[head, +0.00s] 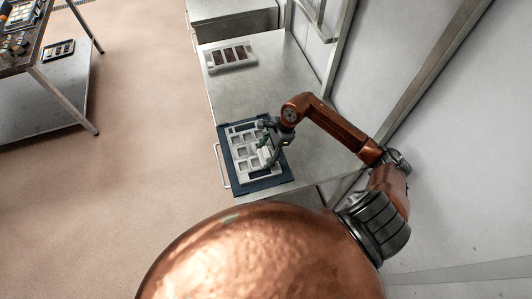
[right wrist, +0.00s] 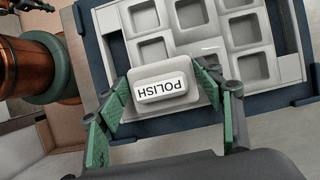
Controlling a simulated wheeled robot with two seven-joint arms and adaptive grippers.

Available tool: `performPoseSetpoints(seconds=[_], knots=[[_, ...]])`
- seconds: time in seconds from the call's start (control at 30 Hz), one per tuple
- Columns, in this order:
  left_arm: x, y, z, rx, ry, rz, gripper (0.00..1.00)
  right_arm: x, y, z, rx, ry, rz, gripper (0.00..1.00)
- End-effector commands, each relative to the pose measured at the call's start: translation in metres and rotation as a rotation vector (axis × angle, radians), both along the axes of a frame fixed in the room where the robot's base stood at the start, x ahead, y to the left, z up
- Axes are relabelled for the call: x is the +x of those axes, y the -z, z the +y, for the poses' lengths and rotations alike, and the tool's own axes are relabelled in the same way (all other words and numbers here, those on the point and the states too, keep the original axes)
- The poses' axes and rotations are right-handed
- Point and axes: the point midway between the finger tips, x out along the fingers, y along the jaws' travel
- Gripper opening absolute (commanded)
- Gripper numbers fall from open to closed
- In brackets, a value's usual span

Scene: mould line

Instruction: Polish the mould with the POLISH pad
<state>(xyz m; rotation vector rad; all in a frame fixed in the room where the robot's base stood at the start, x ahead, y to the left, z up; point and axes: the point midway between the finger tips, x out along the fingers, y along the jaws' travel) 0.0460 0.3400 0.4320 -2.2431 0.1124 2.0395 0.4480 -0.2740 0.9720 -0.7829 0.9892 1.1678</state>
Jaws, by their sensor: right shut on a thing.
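The mould (head: 240,158) is a light grey block with several square cavities, lying in a dark blue frame (head: 268,184) on the near part of a metal table. The mould (right wrist: 112,45) also fills the upper part of the right wrist view. My right gripper (head: 266,146) is over the mould's right side.
A light tray with dark rectangular cells (head: 231,56) lies at the far end of the metal table (head: 255,92). The table between it and the mould is clear. A wall with metal posts runs along the right. Another table (head: 30,52) stands at the upper left.

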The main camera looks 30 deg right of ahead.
Motion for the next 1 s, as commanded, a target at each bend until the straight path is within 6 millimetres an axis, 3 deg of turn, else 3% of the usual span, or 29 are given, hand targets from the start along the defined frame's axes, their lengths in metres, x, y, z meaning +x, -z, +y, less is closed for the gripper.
performPoseSetpoints(seconds=[0.37,1.0], knots=[[0.0,0.005,0.0,0.0,0.0,0.0,0.0,0.001,0.003,0.0,0.0,0.0,-0.001,0.42],[-0.003,0.029,0.0,0.001,0.0,0.004,0.0,0.031,0.002,-0.008,-0.001,0.001,0.001,0.42]])
